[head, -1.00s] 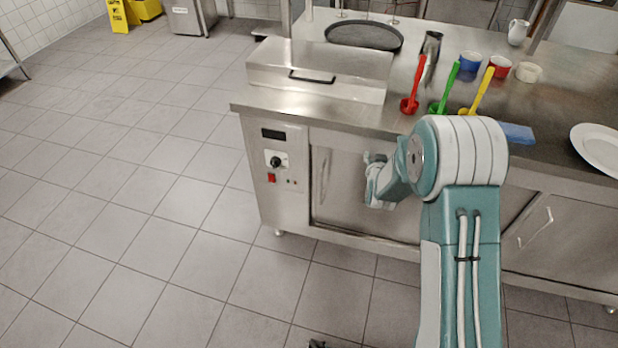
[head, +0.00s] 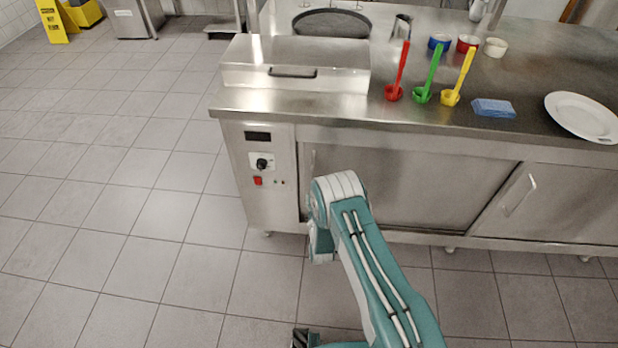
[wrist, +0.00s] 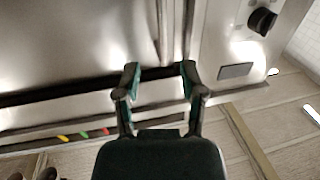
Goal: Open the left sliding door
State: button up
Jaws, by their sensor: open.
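The left sliding door (head: 430,185) is a metal panel under the counter in the head view. It appears closed. Its handle (head: 313,160) is a thin upright bar near its left edge, just above my arm. The wrist view looks up at the door face (wrist: 70,45) and shows upright metal strips (wrist: 165,30) ahead of the fingers; I cannot tell which is the handle. My gripper (wrist: 159,72) is open, its fingertips apart near the foot of those strips, with nothing held visible. In the head view my own arm hides it.
A control panel with a black knob (head: 262,163) is left of the door. The right door has a slanted-looking handle (head: 518,195). Ladles, a blue sponge (head: 493,108) and a white plate (head: 585,117) are on the counter (head: 330,108).

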jog(key=w+a, duration=0.1)
jog(key=w, duration=0.8)
jog(key=shift+a, duration=0.3)
jog(key=shift+a, duration=0.2)
grip_shut()
